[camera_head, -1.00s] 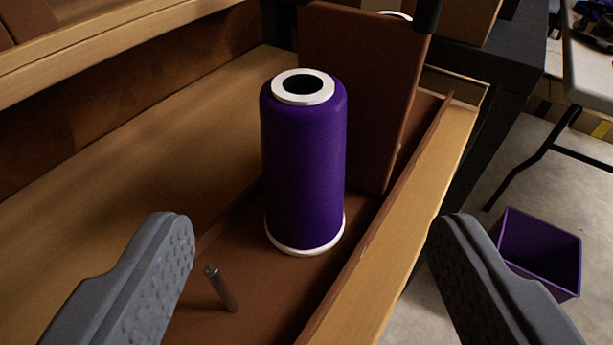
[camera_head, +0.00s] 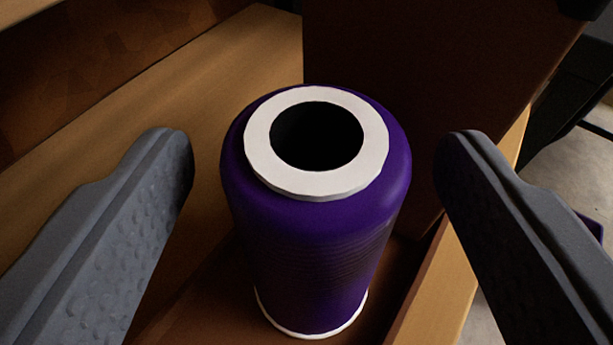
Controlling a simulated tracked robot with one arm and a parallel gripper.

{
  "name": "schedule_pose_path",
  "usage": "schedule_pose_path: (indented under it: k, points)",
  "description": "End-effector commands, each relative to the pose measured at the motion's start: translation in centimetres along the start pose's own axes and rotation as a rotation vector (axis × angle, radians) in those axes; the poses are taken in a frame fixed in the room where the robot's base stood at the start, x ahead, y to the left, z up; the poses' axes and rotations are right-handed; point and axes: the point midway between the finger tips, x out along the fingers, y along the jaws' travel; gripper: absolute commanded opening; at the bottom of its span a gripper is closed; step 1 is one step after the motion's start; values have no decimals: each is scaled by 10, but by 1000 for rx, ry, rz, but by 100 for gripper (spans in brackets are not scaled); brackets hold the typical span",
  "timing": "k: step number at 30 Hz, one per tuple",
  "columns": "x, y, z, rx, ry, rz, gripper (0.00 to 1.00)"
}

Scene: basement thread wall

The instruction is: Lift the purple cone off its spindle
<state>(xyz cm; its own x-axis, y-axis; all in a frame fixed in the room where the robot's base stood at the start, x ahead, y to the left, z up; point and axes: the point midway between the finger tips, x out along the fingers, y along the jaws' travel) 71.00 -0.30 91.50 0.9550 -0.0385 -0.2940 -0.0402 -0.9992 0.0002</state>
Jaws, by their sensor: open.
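The purple cone (camera_head: 310,240) stands upright on a brown shelf board in the middle of the head camera view. It has a white ring around a dark hole at its top and a white rim at its base. Its spindle is not visible; the hole shows only dark. My gripper (camera_head: 312,150) is open, with one grey finger to the left of the cone and one to the right. There is a gap between each finger and the cone, and the fingertips appear near the height of its top.
A brown upright panel (camera_head: 420,90) stands close behind the cone. A wooden edge strip (camera_head: 440,290) runs along the shelf's right side. The wooden shelf surface (camera_head: 240,60) is bare to the left. A sliver of a purple bin (camera_head: 590,225) shows at the right.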

Motion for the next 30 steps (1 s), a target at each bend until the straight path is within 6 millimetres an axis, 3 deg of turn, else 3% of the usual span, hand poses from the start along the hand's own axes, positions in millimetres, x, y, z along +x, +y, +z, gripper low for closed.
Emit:
schedule_pose_path:
  k: [4, 12, 14, 19, 30]
  points:
    - [18, 1, 3, 1, -2, 1, 67]
    - [21, 0, 1, 0, -2, 0, 67]
    - [21, 0, 1, 0, -2, 0, 53]
    - [21, 0, 1, 0, -2, 0, 6]
    - [20, -1, -3, 0, -1, -1, 3]
